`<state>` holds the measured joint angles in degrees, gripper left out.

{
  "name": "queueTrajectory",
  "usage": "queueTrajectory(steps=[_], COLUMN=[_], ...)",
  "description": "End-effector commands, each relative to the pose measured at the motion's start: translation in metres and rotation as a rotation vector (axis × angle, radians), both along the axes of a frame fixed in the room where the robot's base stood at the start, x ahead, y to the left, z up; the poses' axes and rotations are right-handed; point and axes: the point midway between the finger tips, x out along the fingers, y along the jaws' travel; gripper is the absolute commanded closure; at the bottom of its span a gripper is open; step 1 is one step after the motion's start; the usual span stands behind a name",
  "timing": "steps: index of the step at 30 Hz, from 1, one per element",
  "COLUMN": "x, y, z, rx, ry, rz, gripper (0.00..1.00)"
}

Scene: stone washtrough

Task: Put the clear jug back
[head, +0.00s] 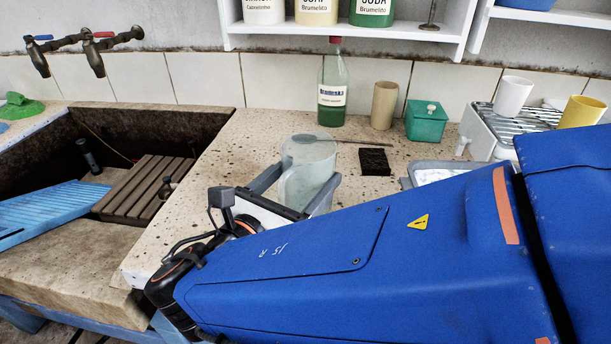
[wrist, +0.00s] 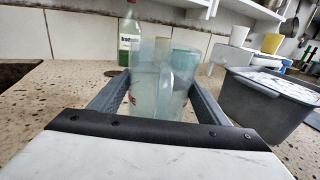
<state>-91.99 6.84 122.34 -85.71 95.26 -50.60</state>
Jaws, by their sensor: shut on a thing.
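The clear jug (head: 308,165) is a see-through, slightly milky vessel on the speckled stone counter, or just above it; I cannot tell which. It looks upright. My gripper (head: 297,178) reaches it from the front, with one grey finger on each side of the jug, shut on it. In the wrist view the jug (wrist: 160,88) fills the space between the two fingers (wrist: 160,92), its handle side facing the camera. Part of the jug's lower body is hidden behind my gripper in the head view.
Behind stand a green bottle (head: 333,85), a beige cup (head: 384,105) and a green box (head: 426,121). A dark block (head: 375,162) lies right of the jug. A grey tub (wrist: 268,105) stands close on the right. The stone trough (head: 75,140) is left.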

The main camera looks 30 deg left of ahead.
Motion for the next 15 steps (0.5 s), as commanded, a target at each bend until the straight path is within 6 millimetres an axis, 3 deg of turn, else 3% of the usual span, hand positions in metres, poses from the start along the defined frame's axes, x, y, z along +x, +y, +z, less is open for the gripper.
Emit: queueTrajectory(steps=[12,13,15], x=[0.0000,0.0000,0.0000], y=[0.0001,0.0000,0.0000], z=[-0.0049,-0.0049,-0.0047], rx=[0.001,0.001,0.001], ry=[-0.001,0.000,0.000], rz=[0.000,0.000,0.000], gripper=[0.81,0.26,0.12])
